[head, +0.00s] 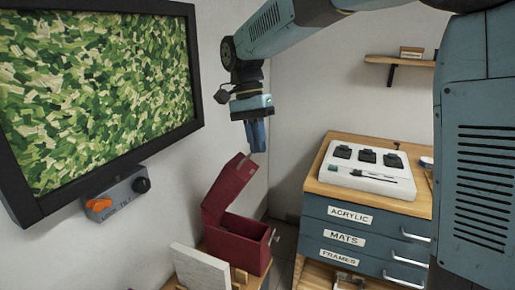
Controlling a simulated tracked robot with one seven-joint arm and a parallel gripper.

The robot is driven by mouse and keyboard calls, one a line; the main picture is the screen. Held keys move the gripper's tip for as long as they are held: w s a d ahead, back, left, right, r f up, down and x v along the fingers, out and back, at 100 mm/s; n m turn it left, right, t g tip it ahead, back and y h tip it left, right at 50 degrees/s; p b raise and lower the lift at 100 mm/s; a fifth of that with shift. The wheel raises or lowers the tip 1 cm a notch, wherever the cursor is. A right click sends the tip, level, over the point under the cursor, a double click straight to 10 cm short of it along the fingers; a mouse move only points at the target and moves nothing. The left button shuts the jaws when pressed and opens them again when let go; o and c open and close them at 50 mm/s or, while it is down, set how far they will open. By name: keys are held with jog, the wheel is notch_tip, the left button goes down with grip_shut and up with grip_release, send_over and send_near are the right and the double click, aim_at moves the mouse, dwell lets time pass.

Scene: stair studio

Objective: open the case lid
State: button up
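The dark red case (240,248) stands on a wooden surface at the lower middle of the head view. Its lid (230,187) is raised and tilted up, leaning toward the wall side, and the dark inside of the case shows in part. A small light metal piece sticks out at the case's right side. My gripper (257,150) points down just above and to the right of the lid's upper edge. Its blue fingers look close together, but from this side I cannot tell whether they are apart. I see nothing held. Whether they touch the lid is unclear.
A pale panel (201,268) leans just left of the case. A blue drawer cabinet (364,238) stands at right with a white tray (368,170) on top. A framed green picture (95,85) and a grey control box (118,195) are on the left wall.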

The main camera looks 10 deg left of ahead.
jog(key=f+m+y, duration=0.1)
jog(key=d+f+m+g+y, duration=0.1)
jog(key=f+y, duration=0.1)
jog(key=f+m+g+y, duration=0.1)
jog(key=y, duration=0.1)
jog(key=shift+s+d+f, duration=0.2)
jog(key=shift+s+f, duration=0.1)
jog(key=shift+f, duration=0.05)
grip_shut()
jog(key=w+d+f+m+t+y, duration=0.4)
jog(key=w+d+m+t+y, duration=0.55)
jog(key=m, duration=0.45)
jog(key=a+r+x, duration=0.1)
jog(key=r+x, duration=0.1)
jog(key=x, duration=1)
jog(key=shift+w+a+g, duration=0.2)
jog(key=shift+w+g, duration=0.05)
jog(key=shift+g, duration=0.1)
